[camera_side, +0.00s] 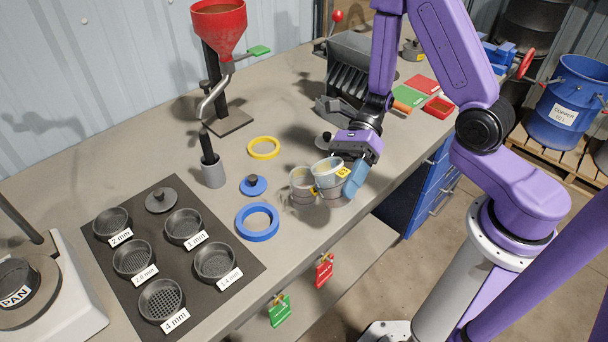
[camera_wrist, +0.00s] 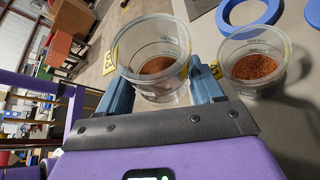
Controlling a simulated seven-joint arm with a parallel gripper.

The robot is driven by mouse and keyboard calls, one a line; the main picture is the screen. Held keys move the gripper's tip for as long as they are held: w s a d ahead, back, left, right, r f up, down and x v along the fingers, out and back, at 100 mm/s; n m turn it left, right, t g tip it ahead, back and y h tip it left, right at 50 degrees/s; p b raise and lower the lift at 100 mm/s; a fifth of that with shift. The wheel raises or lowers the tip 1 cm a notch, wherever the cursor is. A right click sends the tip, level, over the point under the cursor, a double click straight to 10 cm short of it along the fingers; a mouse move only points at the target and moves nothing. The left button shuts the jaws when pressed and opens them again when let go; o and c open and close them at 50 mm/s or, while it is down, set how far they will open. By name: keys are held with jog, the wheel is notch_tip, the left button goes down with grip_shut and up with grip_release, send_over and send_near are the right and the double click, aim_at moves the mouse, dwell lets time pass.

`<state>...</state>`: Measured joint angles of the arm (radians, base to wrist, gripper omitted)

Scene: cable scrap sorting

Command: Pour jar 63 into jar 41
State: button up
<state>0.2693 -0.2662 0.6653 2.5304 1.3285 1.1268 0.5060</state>
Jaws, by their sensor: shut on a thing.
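Two clear tapered jars stand close together near the table's front edge. My gripper (camera_side: 346,172) is shut on one clear jar (camera_side: 326,171), its blue fingers on either side of it. In the wrist view this held jar (camera_wrist: 155,49) has a little reddish-brown granulate at its bottom and a yellow label on its side. The other jar (camera_side: 302,186) is just left of it in the side view. In the wrist view this second jar (camera_wrist: 255,58) is on the right, with similar granulate and a yellow label.
A blue ring (camera_side: 257,222), a blue knobbed lid (camera_side: 253,185) and a yellow ring (camera_side: 263,148) lie left of the jars. A dark mat (camera_side: 205,297) with several labelled sieves is further left. A red funnel (camera_side: 219,28) stands behind. Red and green tags hang at the front edge.

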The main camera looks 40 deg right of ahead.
aim_at(329, 162)
jog(key=shift+w+r+m+g, duration=0.5)
jog(key=shift+w+m, duration=0.1)
jog(key=shift+w, duration=0.1)
jog(key=shift+r+m+g+y, duration=0.35)
jog(key=shift+m+g, duration=0.25)
jog(key=shift+m, duration=0.2)
jog(key=shift+r+m, duration=0.3)
jog(key=shift+f+m+g+y, duration=0.35)
jog(key=shift+f+m+g, duration=0.05)
jog(key=shift+m+g, duration=0.2)
jog(key=shift+r+m+g+p, duration=0.4)
jog(key=shift+m, duration=0.2)
dwell(0.3)
jog(key=shift+w+r+m+y, duration=0.35)
jog(key=shift+w+m+y, duration=0.25)
jog(key=shift+m, duration=0.1)
dwell(0.4)
jog(key=shift+w+f+m+g+y+p, duration=0.15)
jog(key=shift+f+m+g+y+p, duration=0.25)
jog(key=shift+m+g+p, duration=0.25)
dwell(0.5)
